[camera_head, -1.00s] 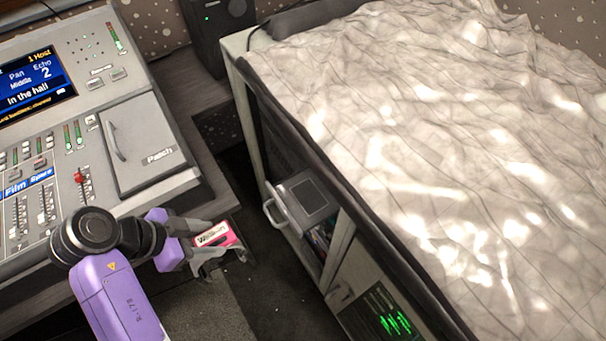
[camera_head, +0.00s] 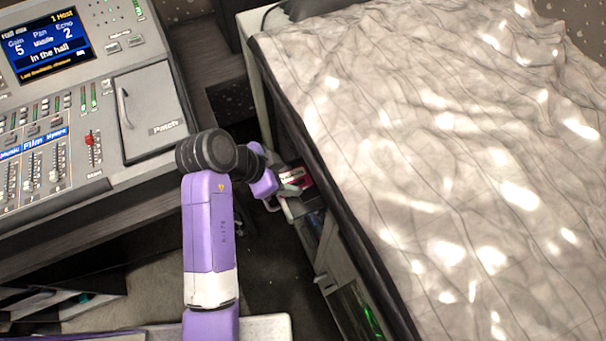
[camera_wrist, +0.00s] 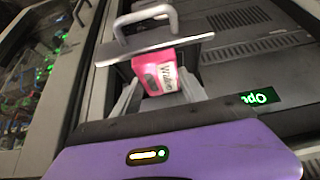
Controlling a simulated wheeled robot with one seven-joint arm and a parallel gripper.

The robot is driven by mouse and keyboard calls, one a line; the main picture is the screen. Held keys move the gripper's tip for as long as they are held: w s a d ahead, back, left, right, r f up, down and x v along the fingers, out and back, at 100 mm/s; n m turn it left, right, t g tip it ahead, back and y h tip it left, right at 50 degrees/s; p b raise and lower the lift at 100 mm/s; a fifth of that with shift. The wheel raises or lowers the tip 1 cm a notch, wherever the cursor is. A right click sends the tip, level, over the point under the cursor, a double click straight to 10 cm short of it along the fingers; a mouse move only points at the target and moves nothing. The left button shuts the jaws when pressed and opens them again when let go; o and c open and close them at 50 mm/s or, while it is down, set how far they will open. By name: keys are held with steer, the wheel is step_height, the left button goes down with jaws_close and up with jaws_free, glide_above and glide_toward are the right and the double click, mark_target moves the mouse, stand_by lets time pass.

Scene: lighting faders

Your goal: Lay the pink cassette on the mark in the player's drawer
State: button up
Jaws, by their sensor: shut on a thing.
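The pink cassette (camera_head: 303,181) with a white label is held between the fingers of my gripper (camera_head: 284,188), over the player's open drawer. In the wrist view the cassette (camera_wrist: 160,75) sits tilted between my gripper's two fingers (camera_wrist: 160,92). The drawer's front plate (camera_wrist: 128,53) and its pale bar handle (camera_wrist: 150,12) show just beyond the cassette; the handle (camera_head: 288,209) also shows in the head view. The mark in the drawer is hidden by the cassette and gripper. I cannot tell whether the cassette touches the drawer.
The player's green display (camera_wrist: 258,97) is beside the gripper. A crumpled pale cloth (camera_head: 430,150) covers the cabinet top, whose dark edge (camera_head: 325,175) runs close to my gripper. The mixing console (camera_head: 150,105) stands at the left.

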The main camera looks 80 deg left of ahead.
mark_target(297, 178)
steer(key=w, duration=0.1)
steer(key=w+a, duration=0.1)
steer(key=w, duration=0.1)
steer(key=shift+w, duration=0.25)
steer(key=shift+a+f+p, duration=0.1)
steer(key=shift+f+p, duration=0.4)
steer(key=shift+f, duration=1.25)
steer(key=shift+w, duration=0.1)
steer(key=o, duration=1.4)
steer(key=shift+f, duration=0.1)
steer(key=v, duration=1.2)
steer(key=shift+b, duration=0.3)
